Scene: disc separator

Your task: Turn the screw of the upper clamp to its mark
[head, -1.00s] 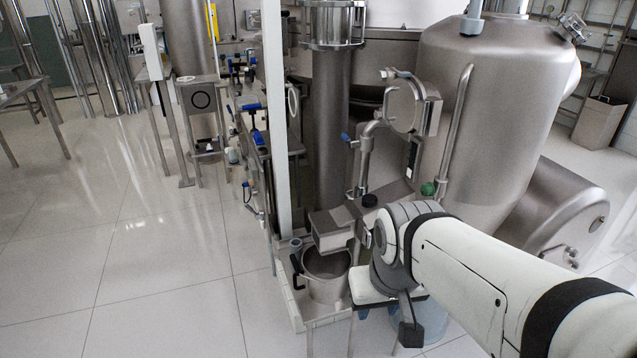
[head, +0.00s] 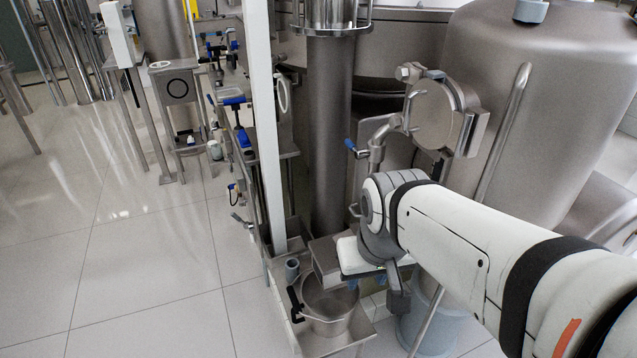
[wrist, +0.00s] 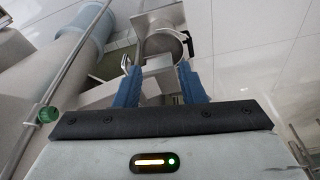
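A round metal clamp-like fitting (head: 437,113) with a hinged bracket and handle stands right of the vertical steel column. A ring joint (head: 331,18) with side rods sits high on that column, cut by the top edge. I cannot tell which is the upper clamp, and no screw mark can be made out. My gripper (head: 366,281) hangs low beneath my white arm, beside the steel bucket and well below both fittings. In the wrist view my gripper (wrist: 160,84) has its blue fingers spread apart with nothing held between them.
The steel bucket (head: 331,306) stands on a low tray below a metal chute; it also shows in the wrist view (wrist: 166,45). A white upright post (head: 264,130) rises left of the column. A large steel tank (head: 560,100) fills the right. Tiled floor (head: 150,260) at left is clear.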

